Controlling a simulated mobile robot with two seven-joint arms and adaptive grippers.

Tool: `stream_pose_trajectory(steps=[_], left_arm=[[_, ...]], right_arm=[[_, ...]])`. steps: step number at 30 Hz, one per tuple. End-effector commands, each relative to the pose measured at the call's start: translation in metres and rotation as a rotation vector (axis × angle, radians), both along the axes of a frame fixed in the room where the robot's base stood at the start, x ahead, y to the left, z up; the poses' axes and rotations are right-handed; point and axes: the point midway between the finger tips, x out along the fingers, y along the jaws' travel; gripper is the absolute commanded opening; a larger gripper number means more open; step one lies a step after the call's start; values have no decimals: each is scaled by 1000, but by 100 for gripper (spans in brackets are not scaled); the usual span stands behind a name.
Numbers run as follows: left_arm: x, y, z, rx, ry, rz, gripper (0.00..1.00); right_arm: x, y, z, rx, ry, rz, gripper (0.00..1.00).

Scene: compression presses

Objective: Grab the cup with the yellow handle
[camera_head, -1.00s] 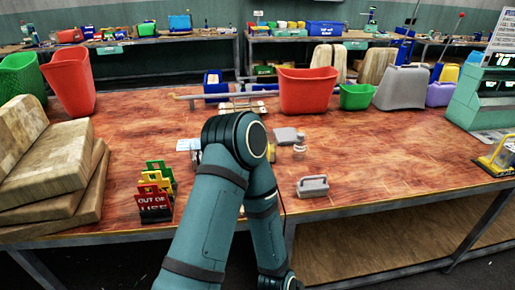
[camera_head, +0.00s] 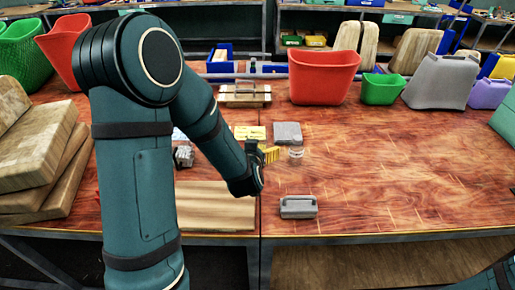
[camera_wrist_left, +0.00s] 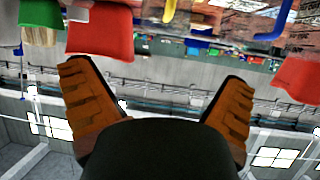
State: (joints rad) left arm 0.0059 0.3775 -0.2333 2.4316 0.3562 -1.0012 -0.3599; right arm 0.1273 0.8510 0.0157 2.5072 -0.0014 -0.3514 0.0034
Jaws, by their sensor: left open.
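A small clear container (camera_head: 296,152) stands on the wooden table right of my left gripper. It may be the cup, but no yellow handle can be made out on it. My left gripper (camera_head: 270,154) shows yellow-orange fingers just left of the container, apart from it. In the left wrist view the two orange fingers (camera_wrist_left: 155,100) are spread wide, with nothing between them. My left arm hides part of the table. My right gripper is out of view.
A grey handled block (camera_head: 298,207) lies near the front edge. A grey flat piece (camera_head: 287,132) and yellow card (camera_head: 250,132) lie behind the gripper. A red bin (camera_head: 324,80) and green bin (camera_head: 383,88) stand farther back. Brown blocks (camera_head: 35,150) are stacked left.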

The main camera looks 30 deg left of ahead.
Motion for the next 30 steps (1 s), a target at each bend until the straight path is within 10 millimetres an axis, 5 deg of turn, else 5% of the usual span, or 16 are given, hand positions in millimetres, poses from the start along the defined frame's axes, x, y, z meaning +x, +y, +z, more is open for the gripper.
stream_pose_trajectory(steps=[9,30], left_arm=[[48,23,-25,-1,3,-2,100],[99,52,-49,-2,3,-3,100]], right_arm=[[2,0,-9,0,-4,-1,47],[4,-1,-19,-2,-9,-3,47]])
